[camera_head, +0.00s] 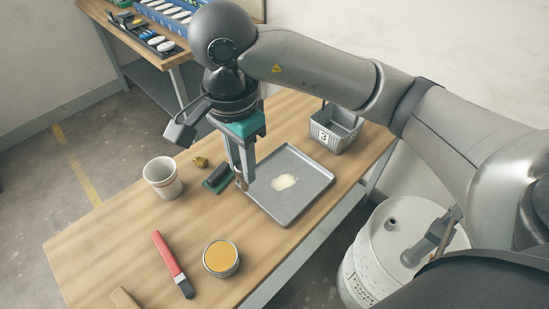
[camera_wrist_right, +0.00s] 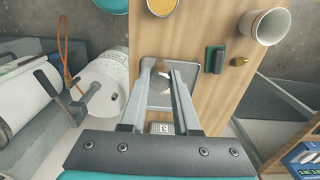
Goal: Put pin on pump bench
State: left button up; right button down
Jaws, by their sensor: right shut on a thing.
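My right gripper (camera_head: 241,182) points down over the wooden bench (camera_head: 130,225), by the near left edge of the grey tray (camera_head: 297,211). It is shut on a small brownish thing (camera_wrist_right: 158,67), seemingly the pin, which shows between the fingertips in the wrist view. The fingers hide much of it, and its shape is hard to tell. I cannot tell whether it touches the bench or tray. My left gripper is not in view.
A green-and-black block (camera_head: 217,179), brass piece (camera_head: 201,162) and white cup (camera_head: 162,177) stand left of the gripper. A red-handled tool (camera_head: 168,254) and yellow-topped tin (camera_head: 221,258) lie nearer. A grey basket (camera_head: 334,130) is behind; a white drum (camera_head: 372,262) stands right.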

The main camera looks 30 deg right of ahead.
jog(key=shift+f, duration=0.4)
notch_tip(320, 180, down, 19)
jog(key=shift+f+b, duration=0.1)
jog(key=shift+b, duration=0.45)
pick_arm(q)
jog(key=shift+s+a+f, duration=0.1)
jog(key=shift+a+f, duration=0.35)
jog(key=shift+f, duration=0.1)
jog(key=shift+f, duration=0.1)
pick_arm(e)
jog(key=shift+f, duration=0.1)
jog(key=shift+f+b, duration=0.15)
jog(key=shift+b, duration=0.15)
jog(key=c, duration=0.6)
grip_release()
jog(key=shift+c, duration=0.2)
jog(key=shift+r, duration=0.2)
